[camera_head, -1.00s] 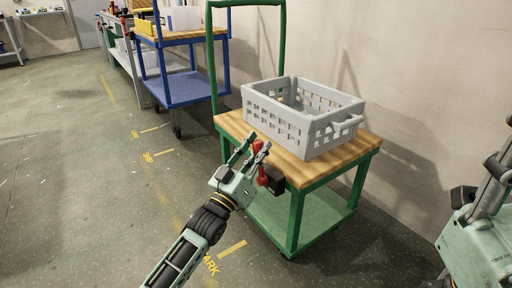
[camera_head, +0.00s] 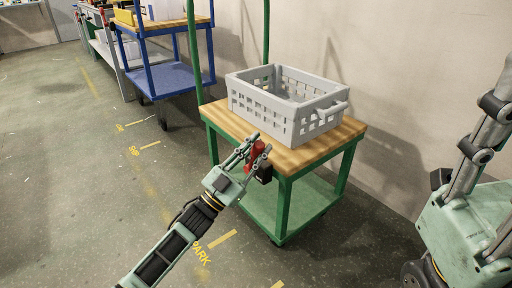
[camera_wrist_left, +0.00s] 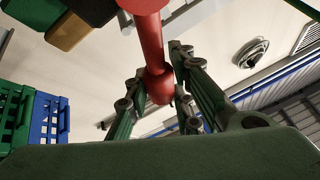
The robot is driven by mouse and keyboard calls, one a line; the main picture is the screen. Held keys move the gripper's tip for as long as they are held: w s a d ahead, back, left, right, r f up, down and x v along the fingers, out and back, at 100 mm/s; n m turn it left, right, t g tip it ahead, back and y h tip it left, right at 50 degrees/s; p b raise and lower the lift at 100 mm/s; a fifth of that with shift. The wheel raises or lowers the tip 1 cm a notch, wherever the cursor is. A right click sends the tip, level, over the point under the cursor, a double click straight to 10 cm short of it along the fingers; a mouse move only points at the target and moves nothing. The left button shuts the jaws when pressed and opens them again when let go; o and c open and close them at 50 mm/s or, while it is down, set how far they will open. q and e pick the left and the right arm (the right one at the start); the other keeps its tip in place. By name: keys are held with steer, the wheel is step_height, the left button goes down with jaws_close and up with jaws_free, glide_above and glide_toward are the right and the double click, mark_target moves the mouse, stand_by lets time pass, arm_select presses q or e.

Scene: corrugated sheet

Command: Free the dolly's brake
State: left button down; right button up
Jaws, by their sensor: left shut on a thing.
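The green dolly (camera_head: 284,210) with a wooden top (camera_head: 296,158) stands against the wall. Its brake is a red lever (camera_head: 257,152) on a black housing (camera_head: 265,174) at the near corner of the top. My left gripper (camera_head: 254,146) is at the lever, its fingers on either side of it. In the left wrist view the red lever (camera_wrist_left: 151,42) comes down with its rounded end between the fingers (camera_wrist_left: 170,88), which are shut on it. The fingers hide part of the lever in the head view. My right arm shows at the right edge; its gripper is not visible.
A grey slotted crate (camera_head: 290,108) sits on the dolly's top. A blue cart (camera_head: 168,78) with a wooden top stands behind it to the left. Yellow floor markings (camera_head: 222,238) run in front of the dolly. The floor at left is clear.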

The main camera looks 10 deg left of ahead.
arm_select(q)
steer(key=shift+s+d+f, duration=0.1)
steer(key=shift+d+f, duration=0.05)
steer(key=shift+d, duration=0.05)
steer(key=c, duration=1.6)
jaws_free()
steer(key=shift+o, duration=0.2)
steer(key=shift+a, duration=0.1)
steer(key=v, duration=1.2)
steer(key=shift+s+a, duration=0.1)
